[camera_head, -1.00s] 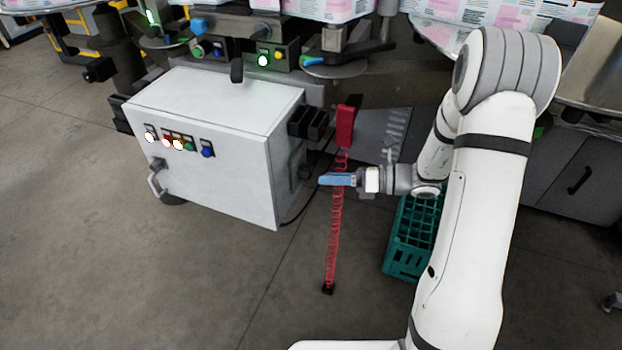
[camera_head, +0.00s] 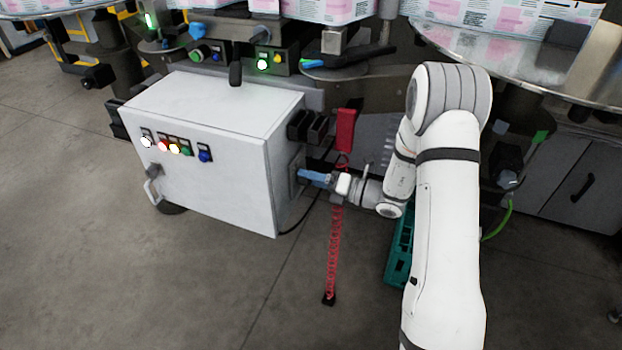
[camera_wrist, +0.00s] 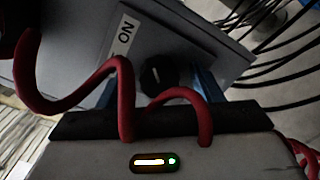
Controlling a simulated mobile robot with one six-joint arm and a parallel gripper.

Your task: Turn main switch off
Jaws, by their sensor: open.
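The main switch is a round black knob (camera_wrist: 157,75) on a grey plate with a white label reading "ON" (camera_wrist: 126,32). It sits on the right side wall of the white control cabinet (camera_head: 215,115). In the head view my gripper (camera_head: 308,176) is at that wall and hides most of the switch. In the wrist view the blue fingers of my gripper (camera_wrist: 157,84) are apart, one on each side of the knob. I cannot tell whether they touch it. A red coiled cord (camera_wrist: 122,85) crosses the wrist view in front of the knob.
A green crate (camera_head: 399,255) stands behind my arm. Black cables (camera_wrist: 285,60) run near the cabinet. The floor at the front left is clear.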

